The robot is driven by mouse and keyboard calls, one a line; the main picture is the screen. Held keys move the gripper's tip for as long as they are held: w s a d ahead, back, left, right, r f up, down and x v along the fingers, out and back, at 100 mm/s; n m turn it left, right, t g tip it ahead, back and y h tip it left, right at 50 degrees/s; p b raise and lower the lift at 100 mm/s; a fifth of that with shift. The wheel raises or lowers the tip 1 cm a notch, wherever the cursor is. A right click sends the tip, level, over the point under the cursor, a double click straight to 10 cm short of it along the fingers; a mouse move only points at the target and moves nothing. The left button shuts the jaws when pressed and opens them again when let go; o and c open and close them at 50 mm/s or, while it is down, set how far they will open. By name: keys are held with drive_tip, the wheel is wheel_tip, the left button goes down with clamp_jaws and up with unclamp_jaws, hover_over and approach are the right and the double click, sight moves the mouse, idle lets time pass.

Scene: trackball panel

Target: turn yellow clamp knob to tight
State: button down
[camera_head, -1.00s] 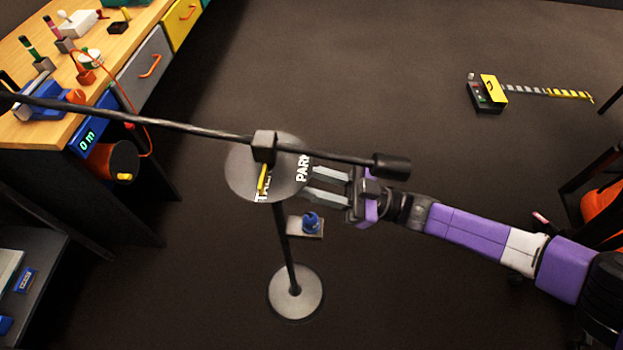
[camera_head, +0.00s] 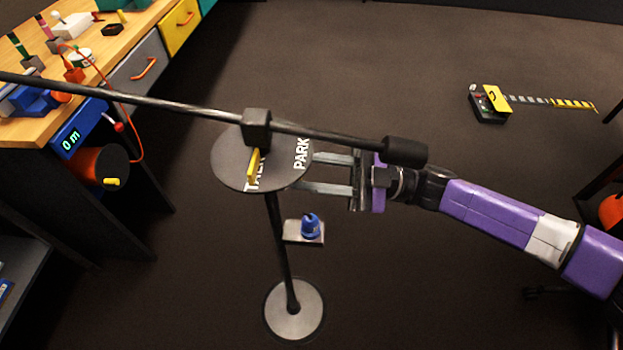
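A yellow knob-like bar (camera_head: 253,166) shows on the round dark plate (camera_head: 228,170), below the black block of a boom. The plate has white lettering, "PARK" at right and a partly hidden word that looks like "TALK"; I see no "tight" mark. Which one is the clamp knob I cannot tell. My gripper (camera_head: 311,172) is open and empty, its two fingers pointing left at the plate's right edge. Whether the tips touch the plate is unclear.
The long black boom (camera_head: 170,106) crosses above the plate, its thick end over my wrist. The stand has a small shelf with a blue object (camera_head: 310,226) and a round base (camera_head: 295,309). A cluttered bench (camera_head: 110,43) stands at left. Floor at upper right is mostly clear.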

drive_tip(key=shift+n, duration=0.5)
drive_tip(key=c, duration=1.1)
unclamp_jaws()
drive_tip(key=shift+o, duration=0.2)
drive_tip(key=shift+d, duration=0.1)
drive_tip(key=b+v, duration=0.1)
drive_tip(key=v, duration=0.6)
drive_tip(key=shift+d, duration=0.35)
drive_tip(key=shift+w+f, duration=0.1)
drive_tip(key=shift+w, duration=0.05)
